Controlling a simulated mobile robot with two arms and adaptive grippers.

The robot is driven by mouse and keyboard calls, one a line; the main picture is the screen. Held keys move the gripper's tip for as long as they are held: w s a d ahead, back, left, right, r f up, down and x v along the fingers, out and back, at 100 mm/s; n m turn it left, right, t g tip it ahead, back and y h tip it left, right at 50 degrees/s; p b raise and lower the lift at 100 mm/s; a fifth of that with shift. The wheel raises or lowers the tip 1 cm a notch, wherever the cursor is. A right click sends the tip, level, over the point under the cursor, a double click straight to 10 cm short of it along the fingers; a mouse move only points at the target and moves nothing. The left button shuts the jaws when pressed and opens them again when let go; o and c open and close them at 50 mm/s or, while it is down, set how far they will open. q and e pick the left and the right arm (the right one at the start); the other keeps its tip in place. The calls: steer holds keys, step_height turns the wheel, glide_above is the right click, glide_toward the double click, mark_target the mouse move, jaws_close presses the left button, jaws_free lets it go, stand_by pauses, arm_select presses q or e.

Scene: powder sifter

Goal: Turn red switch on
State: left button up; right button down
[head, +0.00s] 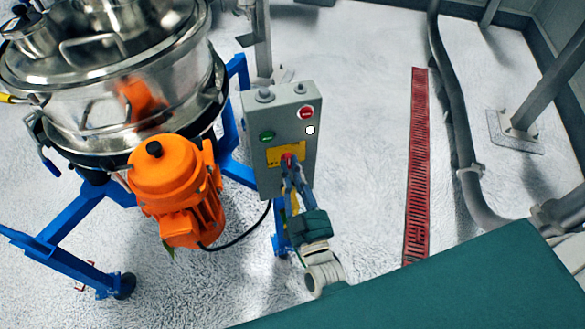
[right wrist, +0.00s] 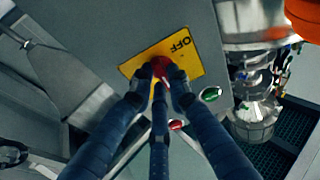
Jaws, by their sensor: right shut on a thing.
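The red switch (head: 288,159) sits on a yellow plate (head: 275,155) on the front of a grey control box (head: 306,125). In the right wrist view the red switch (right wrist: 166,68) lies between my fingertips, and its yellow plate (right wrist: 188,66) reads OFF. My right gripper (head: 288,170) reaches up to the switch from below, and its fingers are shut on it. It also shows in the right wrist view (right wrist: 161,85). The fingers partly hide the switch and the plate. My left gripper is in neither view.
A green button (head: 267,136), a red button (head: 306,112) and a white light (head: 310,130) are on the box above the plate. A steel sifter (head: 110,90) and an orange motor (head: 178,190) on a blue frame stand at left. The floor at right has a red grate (head: 417,165).

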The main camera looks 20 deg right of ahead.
steer(key=shift+f, duration=0.15)
steer(key=c, duration=1.7)
jaws_free()
steer(key=shift+o, duration=0.2)
steer(key=v, duration=1.2)
